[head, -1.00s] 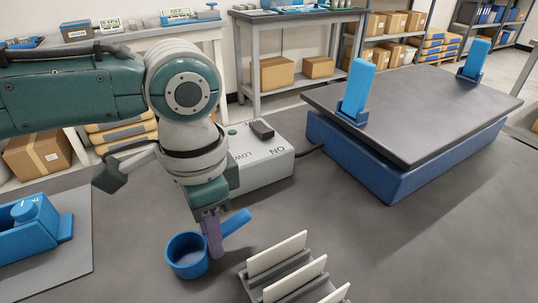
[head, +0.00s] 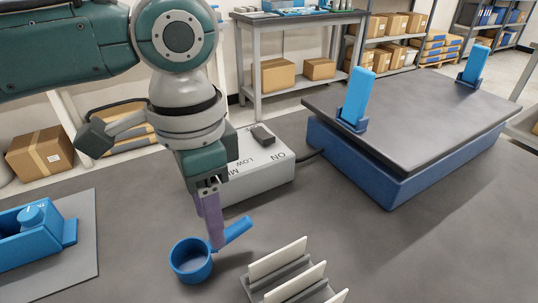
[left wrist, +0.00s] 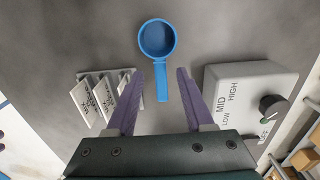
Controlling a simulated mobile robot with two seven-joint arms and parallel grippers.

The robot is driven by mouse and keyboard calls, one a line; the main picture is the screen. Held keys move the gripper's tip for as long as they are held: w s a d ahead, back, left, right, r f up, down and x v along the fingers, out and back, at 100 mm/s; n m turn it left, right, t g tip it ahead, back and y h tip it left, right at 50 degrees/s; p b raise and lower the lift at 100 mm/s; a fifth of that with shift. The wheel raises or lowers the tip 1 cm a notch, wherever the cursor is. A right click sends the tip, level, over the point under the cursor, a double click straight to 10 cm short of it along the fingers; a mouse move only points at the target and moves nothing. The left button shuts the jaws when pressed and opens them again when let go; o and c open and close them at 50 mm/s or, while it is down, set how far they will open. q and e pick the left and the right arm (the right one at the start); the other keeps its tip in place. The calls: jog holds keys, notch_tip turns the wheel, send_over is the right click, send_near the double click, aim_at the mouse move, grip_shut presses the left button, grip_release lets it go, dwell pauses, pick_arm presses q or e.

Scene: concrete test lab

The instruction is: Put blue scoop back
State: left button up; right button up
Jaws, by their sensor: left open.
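The blue scoop (head: 190,262) is a round cup with a straight handle. It lies on the grey bench, cup open upward, handle pointing to the upper right in the head view. In the left wrist view the scoop (left wrist: 158,38) is ahead, its handle between the finger lines. My left gripper (head: 216,246) points down by the handle. In the left wrist view its purple fingers (left wrist: 158,72) are apart on either side of the handle, with clear gaps and no grip. My right gripper is not in view.
A rack (head: 286,275) with upright white plates stands just right of the scoop. A grey control box (head: 262,172) is behind it. A dark-topped blue platform (head: 420,105) with two blue upright pieces is at right. A blue device (head: 30,245) sits on a mat at left.

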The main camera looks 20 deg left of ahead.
pick_arm(q)
notch_tip(320, 180, up, 6)
jog(key=s+d+f+n+t+h, duration=0.1)
jog(key=s+d+f+t+h, duration=0.2)
jog(key=s+d, duration=0.5)
jog(key=s+a+f+n+y, duration=0.1)
jog(key=s+a+n+y, duration=0.1)
jog(key=s+a+n, duration=0.3)
jog(key=s+a, duration=0.2)
jog(key=a, duration=0.2)
jog(key=shift+a+f+t+y+p, duration=0.3)
jog(key=shift+f+t+p, duration=0.05)
jog(key=shift+t+p, duration=0.05)
jog(key=shift+s, duration=0.1)
